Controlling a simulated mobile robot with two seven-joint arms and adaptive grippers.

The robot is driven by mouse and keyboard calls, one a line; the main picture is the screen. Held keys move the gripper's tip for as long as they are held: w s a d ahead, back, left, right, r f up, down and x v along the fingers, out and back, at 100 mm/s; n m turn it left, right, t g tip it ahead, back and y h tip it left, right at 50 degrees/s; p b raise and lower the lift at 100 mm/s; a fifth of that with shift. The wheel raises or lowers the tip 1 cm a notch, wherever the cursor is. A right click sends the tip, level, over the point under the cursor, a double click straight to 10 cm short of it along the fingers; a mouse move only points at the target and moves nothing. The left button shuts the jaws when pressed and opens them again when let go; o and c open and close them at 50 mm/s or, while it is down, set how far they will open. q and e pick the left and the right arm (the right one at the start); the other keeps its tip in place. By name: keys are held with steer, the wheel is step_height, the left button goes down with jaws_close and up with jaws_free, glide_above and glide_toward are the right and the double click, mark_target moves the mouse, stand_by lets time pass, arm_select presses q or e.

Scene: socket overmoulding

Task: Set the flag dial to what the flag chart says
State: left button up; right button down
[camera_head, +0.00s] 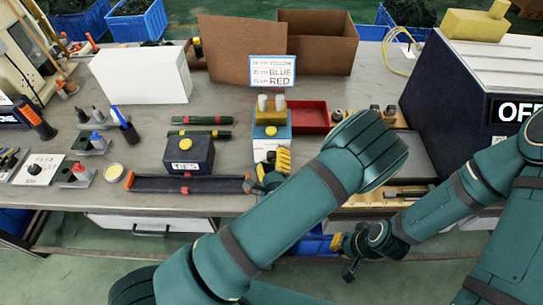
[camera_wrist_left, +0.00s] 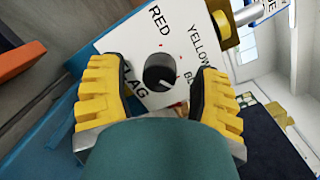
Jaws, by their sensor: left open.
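The flag dial is a round black knob (camera_wrist_left: 159,72) on a white panel (camera_wrist_left: 150,38) marked RED, YELLOW, BLUE and FLAG in the left wrist view. A white mark shows on the knob's lower part; which word it points at I cannot tell. My left gripper (camera_wrist_left: 160,100) is open, its yellow fingers spread on both sides of the knob. In the head view this gripper (camera_head: 271,168) is in front of the panel (camera_head: 268,146). The flag chart (camera_head: 272,71) lists YELLOW, BLUE and RED; its small figures are unreadable. My right gripper (camera_head: 350,262) is low, by the table's front edge.
A dark box with a yellow button (camera_head: 188,154) and a long dark tray (camera_head: 160,184) lie left of the left gripper. A red tray (camera_head: 308,117) is behind it. A cardboard box (camera_head: 320,45) stands at the back. My left arm hides part of the table.

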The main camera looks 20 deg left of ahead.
arm_select(q)
jaws_close()
steer(key=shift+n, duration=0.3)
steer(key=n+b, duration=0.1)
steer(key=n, duration=0.4)
steer(key=shift+r, duration=0.1)
steer(key=n+h+b, duration=0.1)
steer(key=n, duration=0.4)
steer(key=shift+r+g, duration=0.1)
steer(key=shift+g, duration=0.2)
steer(key=shift+n+b, duration=0.3)
steer(key=shift+w+r, duration=0.1)
